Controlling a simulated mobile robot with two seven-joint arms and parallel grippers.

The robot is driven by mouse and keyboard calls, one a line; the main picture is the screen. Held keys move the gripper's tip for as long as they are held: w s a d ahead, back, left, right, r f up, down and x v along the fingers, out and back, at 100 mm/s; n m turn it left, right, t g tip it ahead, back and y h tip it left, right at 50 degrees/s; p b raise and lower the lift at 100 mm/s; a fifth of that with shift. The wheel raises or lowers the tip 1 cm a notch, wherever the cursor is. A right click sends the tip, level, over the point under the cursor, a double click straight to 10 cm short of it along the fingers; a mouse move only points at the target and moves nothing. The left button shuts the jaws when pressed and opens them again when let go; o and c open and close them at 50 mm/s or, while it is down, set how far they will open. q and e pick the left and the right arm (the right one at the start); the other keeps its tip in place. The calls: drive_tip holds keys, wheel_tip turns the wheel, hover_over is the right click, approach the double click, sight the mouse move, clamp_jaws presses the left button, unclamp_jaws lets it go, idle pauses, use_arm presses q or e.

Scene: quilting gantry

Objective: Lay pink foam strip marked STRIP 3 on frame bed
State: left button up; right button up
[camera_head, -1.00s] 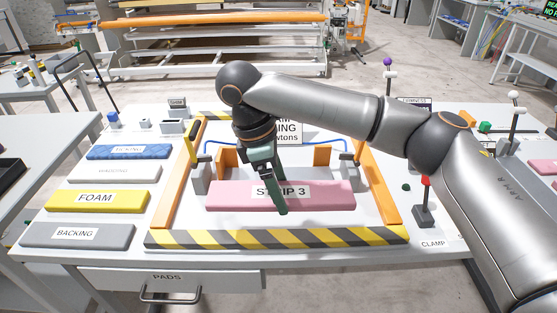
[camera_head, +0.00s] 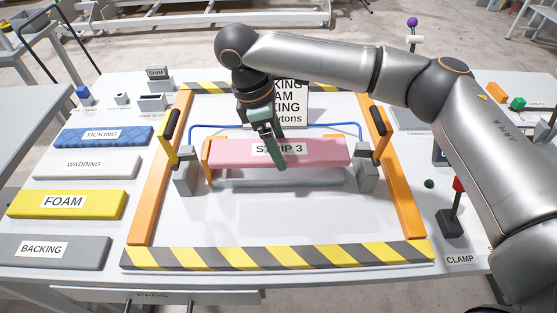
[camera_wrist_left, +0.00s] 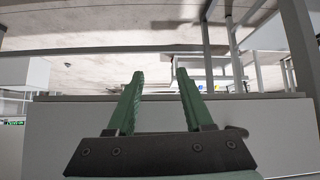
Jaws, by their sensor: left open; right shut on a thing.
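The pink foam strip marked STRIP 3 (camera_head: 325,152) lies crosswise in the head view, in the far half of the frame. My right gripper (camera_head: 278,160) is shut on it near its middle and partly covers the label. The strip appears level, above a thin pale grey slab (camera_head: 300,183); whether they touch is hard to tell. The frame bed (camera_head: 270,222) is a white area between orange side rails (camera_head: 153,190) and a yellow-grey striped front bar (camera_head: 280,255). My left gripper (camera_wrist_left: 158,95) is open and empty in the left wrist view, facing a grey panel.
Grey clamp blocks (camera_head: 184,172) with black-handled levers stand on both sides of the strip. A blue bar (camera_head: 330,125) and a text sign (camera_head: 292,101) are behind it. Ticking (camera_head: 80,137), wadding (camera_head: 60,168), yellow foam (camera_head: 35,206) and backing (camera_head: 85,253) lie on the left. A red-topped clamp (camera_head: 452,215) stands right.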

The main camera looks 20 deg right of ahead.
sight(278, 173)
wheel_tip(278, 173, down, 6)
drive_tip(key=shift+r, duration=0.25)
drive_tip(key=o, duration=1.2)
drive_tip(key=shift+f, duration=0.1)
drive_tip(key=shift+v, duration=3.95)
